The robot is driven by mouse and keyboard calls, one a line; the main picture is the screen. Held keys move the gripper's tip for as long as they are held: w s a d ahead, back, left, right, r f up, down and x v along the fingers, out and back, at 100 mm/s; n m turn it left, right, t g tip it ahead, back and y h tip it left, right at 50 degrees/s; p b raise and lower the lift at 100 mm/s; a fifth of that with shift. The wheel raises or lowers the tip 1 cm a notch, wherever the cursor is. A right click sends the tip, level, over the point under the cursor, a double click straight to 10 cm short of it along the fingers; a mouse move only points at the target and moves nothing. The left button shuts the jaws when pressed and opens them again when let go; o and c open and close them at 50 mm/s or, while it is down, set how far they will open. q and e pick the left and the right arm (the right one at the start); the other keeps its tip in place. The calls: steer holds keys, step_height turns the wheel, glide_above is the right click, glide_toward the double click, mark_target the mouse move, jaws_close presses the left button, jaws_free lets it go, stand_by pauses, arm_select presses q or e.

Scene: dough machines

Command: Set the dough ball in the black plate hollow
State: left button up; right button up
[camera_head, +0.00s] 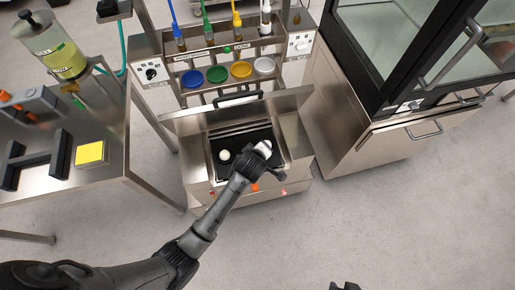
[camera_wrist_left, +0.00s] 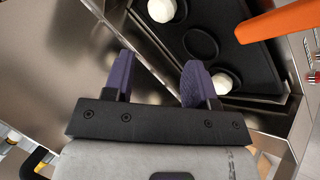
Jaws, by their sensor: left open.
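The black plate (camera_wrist_left: 246,55) sits in the steel machine's open tray and shows in the head view (camera_head: 236,171). In the left wrist view one white dough ball (camera_wrist_left: 161,10) lies at the plate's far side. A second dough ball (camera_wrist_left: 223,82) lies near the right finger, partly hidden by it. An empty round hollow (camera_wrist_left: 200,41) shows between them. One ball shows in the head view (camera_head: 224,155), left of my gripper. My left gripper (camera_wrist_left: 157,68) is open, with nothing between its fingers; in the head view it is over the plate's right side (camera_head: 270,151).
The machine's raised lid (camera_head: 238,112) stands behind the plate. An orange handle (camera_wrist_left: 280,20) crosses the plate's edge in the wrist view. Colored bowls (camera_head: 217,74) stand on a shelf behind. A steel table with a yellow block (camera_head: 91,153) is left; a glass-doored cabinet (camera_head: 372,45) is right.

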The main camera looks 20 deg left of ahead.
arm_select(q)
steer(key=s+a+r+m+g, duration=0.1)
steer(key=s+m, duration=0.6)
steer(key=s, duration=0.8)
steer(key=s+a+r+m+g+h, duration=0.1)
steer(key=s+a+m, duration=0.4)
steer(key=s, duration=1)
steer(key=r+m+g, duration=0.1)
steer(key=m+g, duration=0.1)
steer(key=m, duration=0.1)
steer(key=shift+s+r+h, duration=0.15)
steer(key=shift+r+h, duration=0.05)
steer(key=shift+h, duration=0.1)
steer(key=shift+r, duration=0.1)
